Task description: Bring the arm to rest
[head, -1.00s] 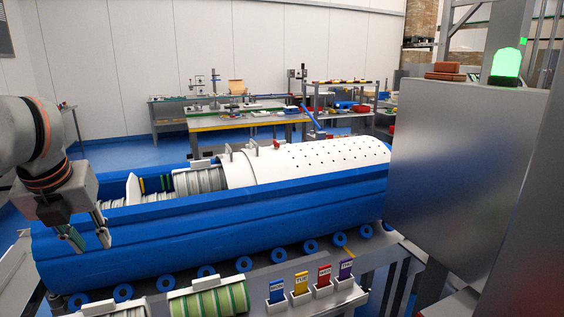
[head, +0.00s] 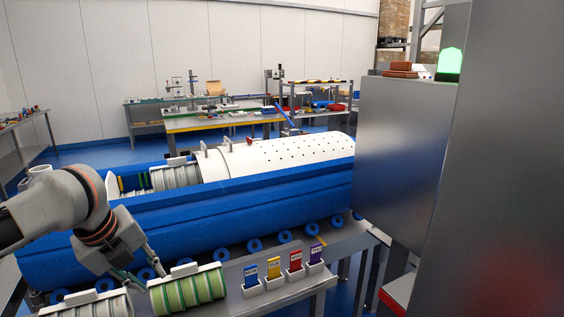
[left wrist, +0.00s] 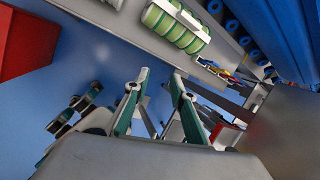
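My left gripper (head: 150,274) comes in from the left in the head view, low in front of the long blue trough. Its fingers point down near the front bench. In the left wrist view the two fingers (left wrist: 160,78) are apart, with only blue floor and bench legs between them, so it is open and empty. A green-and-cream striped tub (head: 188,290) lies on the front bench beside the fingers. It also shows in the left wrist view (left wrist: 177,24), beyond the fingertips and apart from them. My right gripper is in neither view.
The blue trough (head: 250,207) holds a white perforated drum (head: 285,156) and rests on rollers. Another tub (head: 100,305) lies at the bench's front left. Several coloured tags (head: 273,267) stand in holders. A large grey cabinet (head: 400,150) with a green lamp (head: 450,64) blocks the right.

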